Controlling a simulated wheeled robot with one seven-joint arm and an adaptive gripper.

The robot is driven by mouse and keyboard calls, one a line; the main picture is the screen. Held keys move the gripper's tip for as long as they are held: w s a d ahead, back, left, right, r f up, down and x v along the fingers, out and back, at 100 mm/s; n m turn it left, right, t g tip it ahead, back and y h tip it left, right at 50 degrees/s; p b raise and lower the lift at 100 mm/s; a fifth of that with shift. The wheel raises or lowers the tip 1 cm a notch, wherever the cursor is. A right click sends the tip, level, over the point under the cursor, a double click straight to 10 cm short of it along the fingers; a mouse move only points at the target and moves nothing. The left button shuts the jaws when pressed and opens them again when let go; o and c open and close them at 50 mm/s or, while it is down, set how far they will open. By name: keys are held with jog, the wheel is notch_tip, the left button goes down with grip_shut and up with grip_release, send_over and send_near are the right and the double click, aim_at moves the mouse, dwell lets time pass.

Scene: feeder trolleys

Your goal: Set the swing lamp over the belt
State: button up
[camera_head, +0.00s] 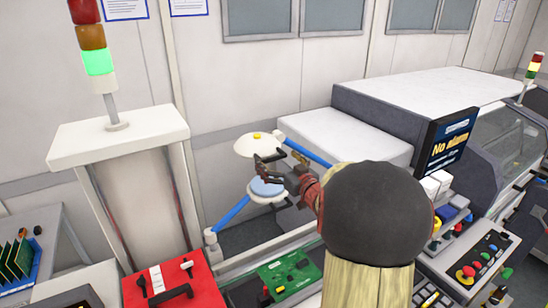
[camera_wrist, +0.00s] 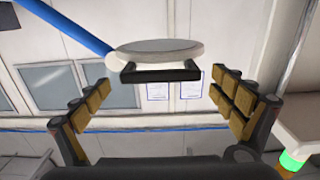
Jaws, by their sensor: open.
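A pale blue disc (camera_head: 266,187) sits below the dome; I cannot tell how the two connect. My gripper (camera_head: 268,172) is open beside them, with its wrist partly hidden behind my arm. In the wrist view, a pale disc with a black handle (camera_wrist: 160,76) lies ahead, centred between the spread fingers of my gripper (camera_wrist: 162,92). No grip is visible. The belt (camera_head: 252,285), carrying a green board (camera_head: 290,273), is partly hidden by my arm.
A pale cabinet (camera_head: 117,143) with a signal light stands left. A red case (camera_head: 175,282) is in front of it. A white-topped machine (camera_head: 430,92), a screen (camera_head: 444,145) and a button panel (camera_head: 470,262) stand right. The wall is behind the lamp.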

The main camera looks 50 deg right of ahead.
jog(key=shift+x, duration=0.8)
jog(key=shift+c, duration=1.4)
jog(key=c, duration=1.4)
